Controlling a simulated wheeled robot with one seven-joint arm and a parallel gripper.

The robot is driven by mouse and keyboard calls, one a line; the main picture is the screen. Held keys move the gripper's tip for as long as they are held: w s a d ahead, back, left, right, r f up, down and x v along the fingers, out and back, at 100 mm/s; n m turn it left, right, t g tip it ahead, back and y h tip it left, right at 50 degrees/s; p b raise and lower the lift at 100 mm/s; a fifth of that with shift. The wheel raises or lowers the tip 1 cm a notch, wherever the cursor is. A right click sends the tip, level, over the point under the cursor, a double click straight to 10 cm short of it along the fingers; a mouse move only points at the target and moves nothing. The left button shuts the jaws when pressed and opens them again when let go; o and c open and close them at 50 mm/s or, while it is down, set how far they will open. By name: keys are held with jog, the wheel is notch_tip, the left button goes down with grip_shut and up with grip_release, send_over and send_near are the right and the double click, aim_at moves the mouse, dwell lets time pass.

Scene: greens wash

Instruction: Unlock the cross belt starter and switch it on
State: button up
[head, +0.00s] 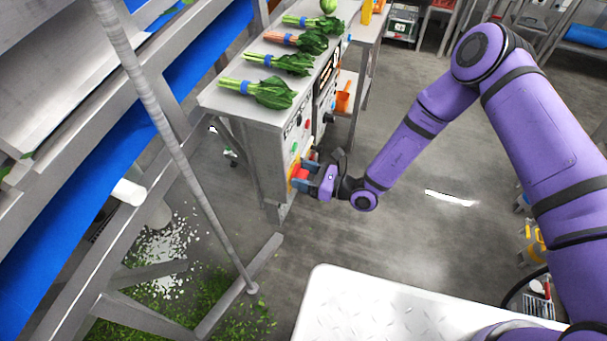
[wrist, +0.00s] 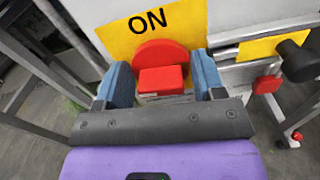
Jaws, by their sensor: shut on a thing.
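The starter cabinet (head: 267,160) is a grey metal box under the bench end, with switches on its right face. Its red rotary handle (wrist: 162,78) sits on a yellow plate (wrist: 113,40) marked ON in the wrist view. The handle has a round disc behind a square grip. My gripper (head: 305,172) is at the lower part of the cabinet face, with one blue finger on each side of the handle, shut on it. The fingers partly hide the handle in the head view. No lock can be made out on it.
Right of the handle in the wrist view are a black knob (wrist: 300,58), a small red tab (wrist: 267,85) and another yellow plate (wrist: 245,48). Bundles of greens (head: 272,92) lie on the bench top. A sloping pole (head: 165,120) and blue conveyor belt (head: 190,75) stand left.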

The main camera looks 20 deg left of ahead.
jog(key=m, duration=0.4)
jog(key=shift+w, duration=0.1)
jog(key=m, duration=0.4)
jog(key=shift+w+f+m, duration=0.1)
jog(key=shift+m, duration=0.3)
jog(key=m, duration=0.3)
jog(key=shift+d+f+m, duration=0.1)
jog(key=shift+m, duration=0.2)
jog(key=m, duration=0.4)
jog(key=shift+f+m, duration=0.1)
jog(key=shift+m, duration=0.2)
jog(key=o, duration=0.6)
jog(key=shift+c, duration=0.2)
jog(key=d, duration=1)
jog(key=shift+s+d, duration=0.35)
jog(key=shift+s, duration=0.05)
